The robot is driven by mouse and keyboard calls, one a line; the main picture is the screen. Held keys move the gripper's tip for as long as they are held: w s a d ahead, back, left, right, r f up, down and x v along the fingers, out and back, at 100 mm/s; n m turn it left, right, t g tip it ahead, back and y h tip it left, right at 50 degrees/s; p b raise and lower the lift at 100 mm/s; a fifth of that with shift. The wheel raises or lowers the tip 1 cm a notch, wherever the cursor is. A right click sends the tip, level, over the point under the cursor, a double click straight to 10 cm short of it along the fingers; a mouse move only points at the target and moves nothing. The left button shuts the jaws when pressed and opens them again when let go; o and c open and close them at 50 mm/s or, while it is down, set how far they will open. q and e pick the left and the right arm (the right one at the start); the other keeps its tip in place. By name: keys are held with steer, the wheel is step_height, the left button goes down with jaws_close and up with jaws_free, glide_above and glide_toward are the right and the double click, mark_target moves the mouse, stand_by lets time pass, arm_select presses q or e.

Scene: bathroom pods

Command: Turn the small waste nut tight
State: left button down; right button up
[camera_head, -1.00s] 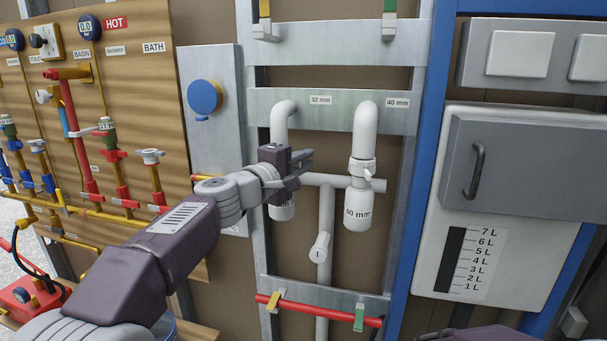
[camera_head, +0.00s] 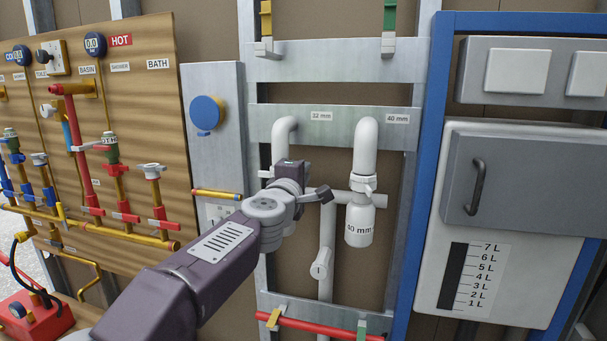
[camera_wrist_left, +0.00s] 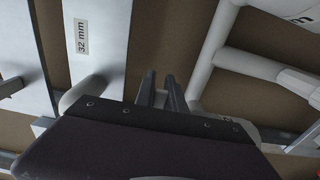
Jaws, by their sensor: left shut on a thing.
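The 32 mm waste pipe (camera_head: 284,129) bends down behind my left gripper (camera_head: 312,188). The small waste nut is mostly hidden there; a white bit (camera_head: 266,173), perhaps its wing, shows to the left of the gripper. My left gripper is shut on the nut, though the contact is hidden. In the left wrist view, the gripper's fingers (camera_wrist_left: 162,88) are close together, with the white pipe (camera_wrist_left: 88,92) on their left. The larger 40 mm nut (camera_head: 363,185) sits on its own pipe to the right, apart from the gripper. My right gripper is out of view.
A metal frame rail (camera_head: 345,122) crosses above. A grey cabinet (camera_head: 520,180) stands right; a wooden valve board (camera_head: 110,150) stands left.

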arm_select(q)
steer(key=c, duration=1.4)
jaws_free()
steer(key=b+v, duration=0.1)
steer(key=v, duration=0.8)
